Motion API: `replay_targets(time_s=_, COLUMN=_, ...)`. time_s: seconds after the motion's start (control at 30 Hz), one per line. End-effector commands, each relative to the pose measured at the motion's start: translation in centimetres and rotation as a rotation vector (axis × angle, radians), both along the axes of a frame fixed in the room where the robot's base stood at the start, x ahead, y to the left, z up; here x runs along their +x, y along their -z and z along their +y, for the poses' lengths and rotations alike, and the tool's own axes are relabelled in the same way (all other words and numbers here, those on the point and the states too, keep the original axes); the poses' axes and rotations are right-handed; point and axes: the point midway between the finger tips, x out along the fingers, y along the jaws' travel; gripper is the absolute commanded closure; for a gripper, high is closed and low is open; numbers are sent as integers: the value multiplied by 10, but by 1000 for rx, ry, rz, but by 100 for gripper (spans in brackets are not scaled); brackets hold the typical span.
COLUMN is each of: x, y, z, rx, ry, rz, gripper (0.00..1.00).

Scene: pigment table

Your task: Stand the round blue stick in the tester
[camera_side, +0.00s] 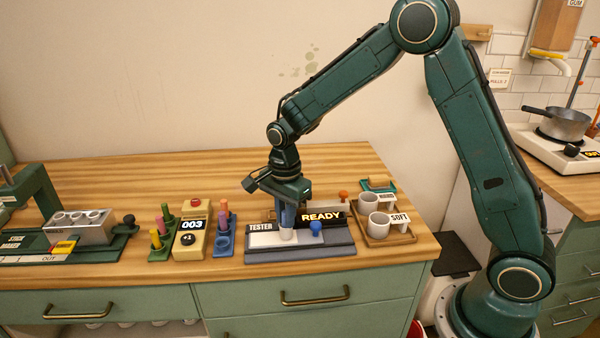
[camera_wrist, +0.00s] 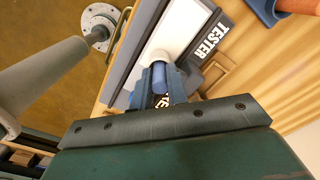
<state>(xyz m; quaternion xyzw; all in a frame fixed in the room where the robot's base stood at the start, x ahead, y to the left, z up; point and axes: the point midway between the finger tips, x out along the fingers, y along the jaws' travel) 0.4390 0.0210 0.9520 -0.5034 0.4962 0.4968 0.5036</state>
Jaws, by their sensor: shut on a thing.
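The tester (camera_side: 340,248) is a grey and white box on the wooden counter, with a dark display reading READY, a white round holder (camera_side: 287,235) and a blue knob (camera_side: 316,228). My gripper (camera_side: 288,220) points down over the white holder. In the wrist view my gripper (camera_wrist: 162,88) is shut on the round blue stick (camera_wrist: 160,78). The fingers hide much of the stick. I cannot tell whether its lower end is inside the holder or just above it.
Left of the tester stand a blue rack (camera_side: 223,244) with coloured sticks, a counter box reading 003 (camera_side: 191,232) and a green rack (camera_side: 160,247) with sticks. A wooden tray (camera_side: 390,236) with white cups stands at the right. The counter's front strip is clear.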

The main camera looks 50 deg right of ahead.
Motion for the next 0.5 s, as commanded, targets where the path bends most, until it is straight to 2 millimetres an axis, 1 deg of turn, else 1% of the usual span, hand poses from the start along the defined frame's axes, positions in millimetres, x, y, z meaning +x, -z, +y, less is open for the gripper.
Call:
replay_targets(time_s=0.03, x=-4, y=14, z=0, rx=-1, ry=0, rz=17, gripper=100)
replay_targets(time_s=0.13, x=-4, y=14, z=0, rx=-1, ry=0, rz=17, gripper=100)
replay_targets(time_s=0.17, x=-4, y=14, z=0, rx=-1, ry=0, rz=17, gripper=83)
replay_targets(time_s=0.2, x=-4, y=14, z=0, rx=-1, ry=0, rz=17, gripper=75)
replay_targets(time_s=0.27, x=-4, y=14, z=0, rx=-1, ry=0, rz=18, gripper=63)
replay_targets(time_s=0.3, x=-4, y=14, z=0, rx=-1, ry=0, rz=19, gripper=59)
replay_targets(time_s=0.5, x=-5, y=14, z=0, rx=-1, ry=0, rz=23, gripper=59)
